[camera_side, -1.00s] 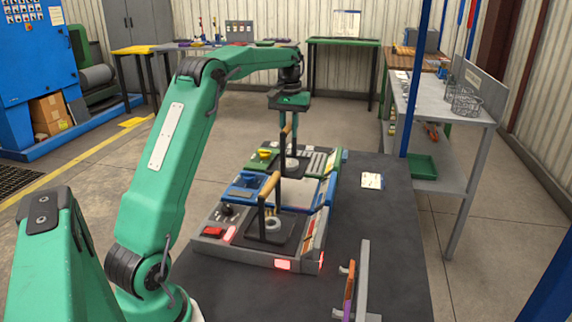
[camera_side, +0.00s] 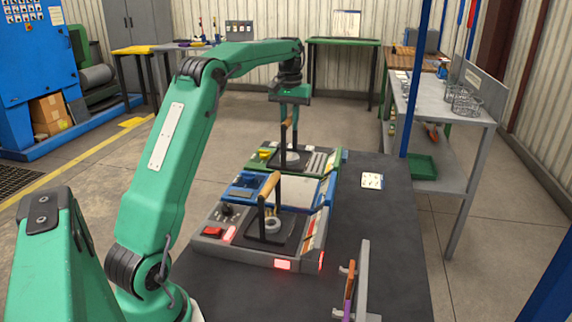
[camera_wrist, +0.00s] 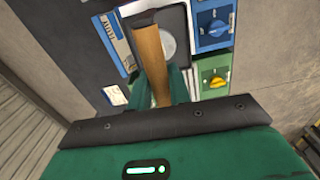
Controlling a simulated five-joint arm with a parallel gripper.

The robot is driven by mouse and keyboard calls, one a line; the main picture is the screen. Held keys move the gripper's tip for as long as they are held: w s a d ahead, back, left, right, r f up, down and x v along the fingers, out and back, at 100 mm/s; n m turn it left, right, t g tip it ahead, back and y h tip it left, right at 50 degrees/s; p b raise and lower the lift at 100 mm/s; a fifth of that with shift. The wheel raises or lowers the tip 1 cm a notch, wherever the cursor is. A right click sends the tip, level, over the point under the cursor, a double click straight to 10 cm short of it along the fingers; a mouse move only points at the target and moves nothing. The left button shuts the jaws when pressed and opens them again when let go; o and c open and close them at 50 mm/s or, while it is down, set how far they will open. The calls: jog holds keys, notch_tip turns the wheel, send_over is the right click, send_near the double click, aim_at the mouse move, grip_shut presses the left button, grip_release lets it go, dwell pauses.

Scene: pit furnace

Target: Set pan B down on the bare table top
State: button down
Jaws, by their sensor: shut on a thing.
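A dark pan (camera_side: 292,158) with a tall upright wooden handle is at the green station (camera_side: 325,152) at the far end of the table. My gripper (camera_side: 289,118) is above it, shut on the wooden handle (camera_wrist: 150,60). A pale round disc (camera_wrist: 168,46) lies on this pan. I cannot tell whether the pan touches the station or hangs just over it. A second dark pan (camera_side: 262,236) with a wooden handle and a ring-shaped weight sits on the grey station nearest the camera. No letters on the pans are readable. The bare dark table top (camera_side: 375,225) lies to the right.
A blue station (camera_side: 243,186) with no pan stands between the grey and green ones. A small white card (camera_side: 371,181) lies on the table. A grey rack with coloured strips (camera_side: 358,285) stands near the front right. A blue post (camera_side: 412,85) rises by the table's far right.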

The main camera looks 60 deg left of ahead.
jog(key=w+d+f, duration=0.1)
jog(key=d+f, duration=0.2)
jog(key=d, duration=1.3)
jog(key=w+d+f, duration=0.2)
jog(key=d, duration=1.3)
jog(key=shift+s+f, duration=0.15)
jog(key=shift+f, duration=5.1)
jog(key=c, duration=1.3)
grip_release()
